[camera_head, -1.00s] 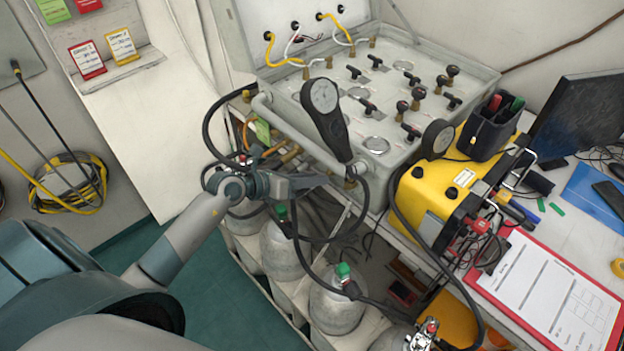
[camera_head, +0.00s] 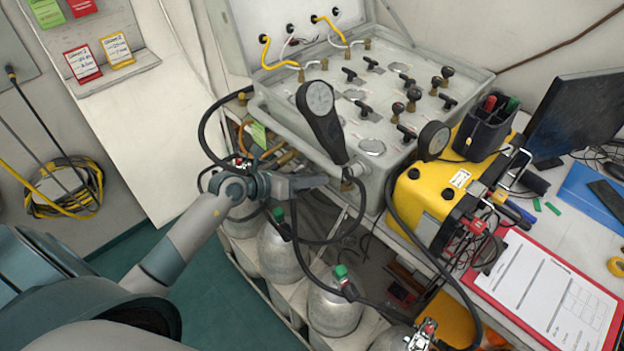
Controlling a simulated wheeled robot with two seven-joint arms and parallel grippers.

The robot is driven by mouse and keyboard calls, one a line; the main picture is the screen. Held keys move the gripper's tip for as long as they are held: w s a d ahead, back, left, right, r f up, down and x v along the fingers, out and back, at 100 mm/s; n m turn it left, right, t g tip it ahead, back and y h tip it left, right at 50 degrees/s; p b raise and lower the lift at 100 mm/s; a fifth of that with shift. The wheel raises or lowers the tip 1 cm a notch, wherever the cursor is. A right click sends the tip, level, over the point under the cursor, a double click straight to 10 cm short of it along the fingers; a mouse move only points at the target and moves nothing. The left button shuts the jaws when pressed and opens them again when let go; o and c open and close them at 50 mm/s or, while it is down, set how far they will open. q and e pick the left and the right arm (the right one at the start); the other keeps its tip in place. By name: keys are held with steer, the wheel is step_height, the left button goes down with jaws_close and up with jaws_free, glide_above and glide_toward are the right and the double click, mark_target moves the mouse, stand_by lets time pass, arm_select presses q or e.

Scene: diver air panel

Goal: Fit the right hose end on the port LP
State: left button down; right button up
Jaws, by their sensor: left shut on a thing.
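The grey air panel (camera_head: 385,125) has its lid raised, with rows of black knobs and brass fittings on top. My left gripper (camera_head: 322,182) is below the panel's front edge, shut on a hose end that its fingers mostly hide. A brass fitting (camera_head: 347,184) sits just to the right of the fingertips; I cannot tell whether they touch. A black hose (camera_head: 338,225) loops down beside the fingertips. A gauge in a long black housing (camera_head: 322,112) stands above the gripper. The port label LP is too small to read. My right gripper is not in view.
Grey cylinders (camera_head: 335,310) with green caps stand in a rack below the gripper. A yellow case (camera_head: 430,200) with a gauge stands right of the panel. A red clipboard (camera_head: 545,290), a black pen holder (camera_head: 487,125) and a monitor (camera_head: 580,100) crowd the bench.

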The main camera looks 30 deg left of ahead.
arm_select(q)
steer(key=shift+w+d+r, duration=0.1)
steer(key=shift+w+r, duration=0.1)
steer(key=shift+w, duration=0.15)
stand_by(0.6)
steer(key=c, duration=1.5)
jaws_free()
steer(key=shift+c, duration=0.2)
steer(key=shift+o, duration=0.4)
steer(key=shift+w+d+f, duration=0.15)
steer(key=shift+w+f, duration=0.05)
steer(key=shift+s, duration=0.1)
steer(key=shift+s+a+r, duration=0.2)
steer(key=shift+s+a, duration=0.25)
steer(key=shift+s, duration=0.1)
steer(key=b+v, duration=0.4)
steer(key=v, duration=1.2)
steer(key=shift+b, duration=0.4)
